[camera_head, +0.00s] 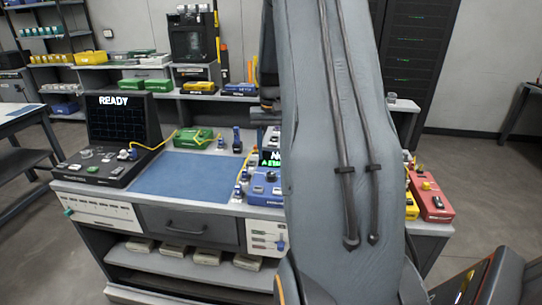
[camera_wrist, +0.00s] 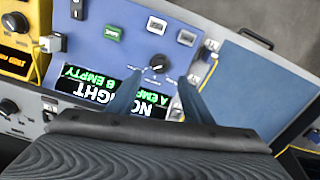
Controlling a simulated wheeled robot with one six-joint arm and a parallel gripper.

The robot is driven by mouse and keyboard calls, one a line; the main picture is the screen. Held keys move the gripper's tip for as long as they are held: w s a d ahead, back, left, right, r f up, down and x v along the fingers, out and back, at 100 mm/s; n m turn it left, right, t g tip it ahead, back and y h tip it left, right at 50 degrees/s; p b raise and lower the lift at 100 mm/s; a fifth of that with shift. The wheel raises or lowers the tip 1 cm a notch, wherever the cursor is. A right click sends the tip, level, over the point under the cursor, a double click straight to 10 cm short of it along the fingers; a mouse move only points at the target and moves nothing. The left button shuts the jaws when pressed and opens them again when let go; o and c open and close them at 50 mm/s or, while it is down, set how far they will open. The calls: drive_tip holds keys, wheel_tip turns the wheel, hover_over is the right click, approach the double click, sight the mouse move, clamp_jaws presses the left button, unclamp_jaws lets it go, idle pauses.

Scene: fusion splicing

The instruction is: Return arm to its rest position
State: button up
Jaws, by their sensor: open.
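My arm (camera_head: 335,120) stands upright across the right middle of the head view and hides part of the bench. My gripper (camera_wrist: 160,92) shows in the wrist view as two blue fingers, apart, with nothing between them. The fingers are over the lower part of a blue instrument (camera_wrist: 130,40) with a dark knob and a display reading partly "NO", "LIGHT", "A EMPTY" and "B EMPTY". The fingers cover part of this display. I cannot tell whether they touch the instrument. In the head view the blue instrument (camera_head: 264,188) sits left of my arm, and the gripper is hidden.
The workbench (camera_head: 60,188) holds a black device with a "READY" screen (camera_head: 122,118), a green box (camera_head: 194,138) with a yellow cable, a blue mat (camera_head: 185,172) and a red device (camera_head: 432,204). A yellow device (camera_wrist: 14,40) stands beside the blue instrument. The mat is clear.

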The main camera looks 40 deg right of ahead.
idle(0.4)
drive_tip(key=s+a+n, duration=0.2)
drive_tip(key=s+a, duration=0.2)
drive_tip(key=a, duration=0.9)
drive_tip(key=s+a+n, duration=0.3)
drive_tip(key=s+a, duration=0.2)
drive_tip(key=a, duration=0.8)
drive_tip(key=shift+s+a+r+n+t, duration=0.2)
drive_tip(key=shift+a+n+t, duration=0.1)
drive_tip(key=shift+a+t, duration=0.1)
drive_tip(key=s+a, duration=0.2)
drive_tip(key=s+a+n, duration=0.1)
drive_tip(key=s+a, duration=0.1)
drive_tip(key=s+a+f+n, duration=0.1)
drive_tip(key=s+a, duration=0.1)
drive_tip(key=shift+s, duration=0.4)
drive_tip(key=shift+c, duration=0.4)
